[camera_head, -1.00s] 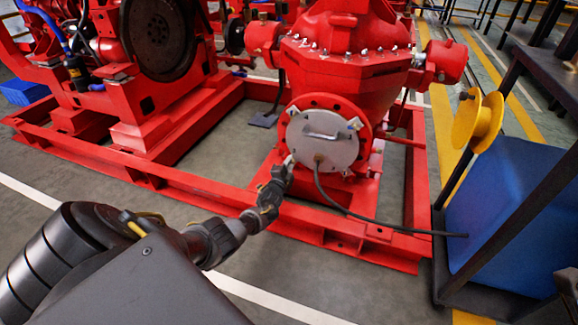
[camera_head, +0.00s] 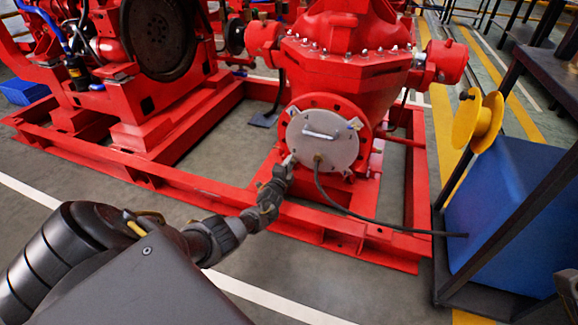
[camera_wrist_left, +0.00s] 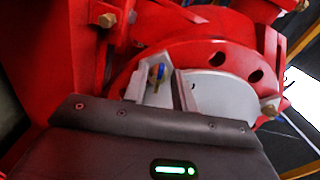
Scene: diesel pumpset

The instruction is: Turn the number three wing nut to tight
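A round grey cover plate (camera_head: 342,148) with a handle (camera_head: 320,134) closes a red flange (camera_head: 312,101) on the pump. Wing nuts show at its upper left (camera_head: 293,112) and upper right (camera_head: 355,123). I cannot read any numbers on them. My left gripper (camera_head: 289,161) is at the cover's lower left edge and hides what is there. In the left wrist view, the fingers of my left gripper (camera_wrist_left: 164,72) stand apart at the flange. My right gripper is out of view.
A black cable (camera_head: 345,211) runs from the cover to a blue box (camera_head: 510,205) at the right. A yellow reel (camera_head: 477,121) stands above that box. The red base frame (camera_head: 330,233) runs below the pump. Open grey floor lies in front.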

